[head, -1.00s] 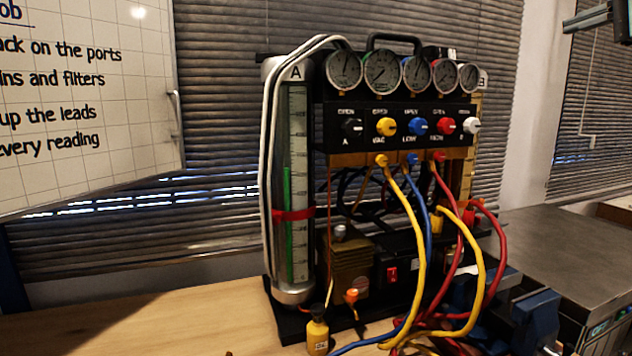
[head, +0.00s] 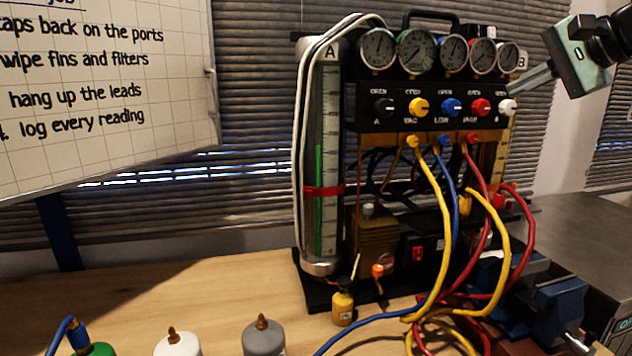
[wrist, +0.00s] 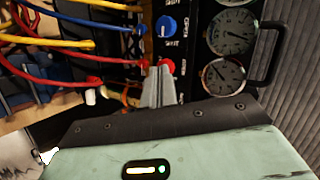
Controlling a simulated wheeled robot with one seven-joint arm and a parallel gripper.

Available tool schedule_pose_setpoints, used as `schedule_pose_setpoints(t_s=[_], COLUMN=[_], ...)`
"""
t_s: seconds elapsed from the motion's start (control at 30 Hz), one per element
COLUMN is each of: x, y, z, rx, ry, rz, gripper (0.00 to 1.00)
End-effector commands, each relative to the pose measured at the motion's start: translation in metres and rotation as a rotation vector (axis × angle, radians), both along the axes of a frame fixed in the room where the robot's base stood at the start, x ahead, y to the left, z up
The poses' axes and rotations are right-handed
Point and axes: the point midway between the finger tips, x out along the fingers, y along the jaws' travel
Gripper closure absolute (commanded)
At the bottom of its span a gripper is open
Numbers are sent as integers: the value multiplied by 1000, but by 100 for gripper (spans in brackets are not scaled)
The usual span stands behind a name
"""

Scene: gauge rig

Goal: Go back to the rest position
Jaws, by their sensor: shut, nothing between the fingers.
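My gripper (head: 529,81) shows at the upper right of the head view, just right of the gauge rig (head: 430,116). Its fingers are together, with nothing between them, and point left toward the white knob (head: 507,107) at the right end of the knob row. In the wrist view the shut fingers (wrist: 158,86) lie in front of the rig's panel, by the red knob (wrist: 166,67). The blue knob (wrist: 166,26) and the gauges (wrist: 233,38) show there too. I cannot tell whether the fingers touch the rig.
Yellow, blue and red hoses (head: 447,220) hang from the rig onto the wooden bench (head: 180,293). A blue vise (head: 560,300) stands at right. A small yellow bottle (head: 343,308), a white bottle (head: 178,344) and a grey bottle (head: 264,338) stand in front. A whiteboard (head: 100,160) is at left.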

Motion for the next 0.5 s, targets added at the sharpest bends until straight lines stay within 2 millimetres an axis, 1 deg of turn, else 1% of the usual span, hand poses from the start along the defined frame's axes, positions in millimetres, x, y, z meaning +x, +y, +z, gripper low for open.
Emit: schedule_pose_setpoints(t_s=[0.03,0.07,0.1,0.17,0.2,0.27,0.3,0.37,0.4,0.47,0.5], x=[-2,-4,-9,-21,-31,-50,-65,-90,-109,-141,-163], y=[31,49,72,106,127,158,177,203,219,239,249], z=[-20,-33,-51,-78,-95,-121,-137,-162,-178,-201,-216], rx=[-33,-60,-98,-161,-206,-280,-331,-416,-477,-573,-642], ry=[47,74,110,159,189,230,254,284,298,315,319], rz=[74,116,178,273,340,445,519,638,722,855,949], gripper=[100,100,100,100,100,100,100,100,100,100,100])
